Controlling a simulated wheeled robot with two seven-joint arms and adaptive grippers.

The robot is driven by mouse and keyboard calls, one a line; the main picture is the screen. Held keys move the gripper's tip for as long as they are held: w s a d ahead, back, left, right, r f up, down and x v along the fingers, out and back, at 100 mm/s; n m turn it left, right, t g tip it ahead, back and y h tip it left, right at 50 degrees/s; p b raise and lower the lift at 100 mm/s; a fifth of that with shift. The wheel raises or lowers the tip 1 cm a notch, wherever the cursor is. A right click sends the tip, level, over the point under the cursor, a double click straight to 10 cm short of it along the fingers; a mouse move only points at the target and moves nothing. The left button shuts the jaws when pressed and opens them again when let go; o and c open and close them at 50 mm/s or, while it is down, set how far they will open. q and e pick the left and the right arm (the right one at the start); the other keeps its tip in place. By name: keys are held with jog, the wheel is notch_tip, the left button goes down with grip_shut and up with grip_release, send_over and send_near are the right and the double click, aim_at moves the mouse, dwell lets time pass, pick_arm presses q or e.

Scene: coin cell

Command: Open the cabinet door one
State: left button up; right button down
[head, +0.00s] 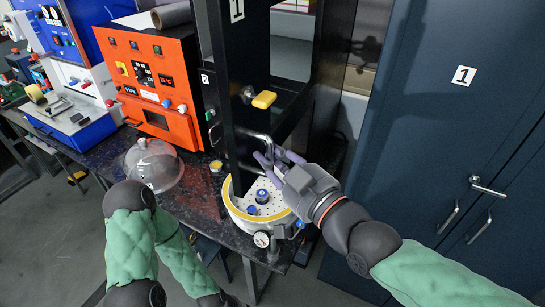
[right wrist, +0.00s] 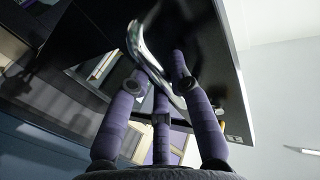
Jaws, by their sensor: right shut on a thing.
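A tall black door (head: 232,60) with a white label "1" at its top stands in the middle of the head view. The fingers partly hide the handle. My left gripper is out of view.
A perforated round vessel (head: 262,205) with blue knobs stands just below my right gripper. A glass dome (head: 153,165) and an orange machine (head: 155,85) are on the dark bench at left. A dark blue cabinet (head: 440,120), also labelled "1", stands at right.

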jog(key=shift+r, duration=0.15)
jog(key=c, duration=1.1)
grip_release()
jog(key=shift+v, duration=5.95)
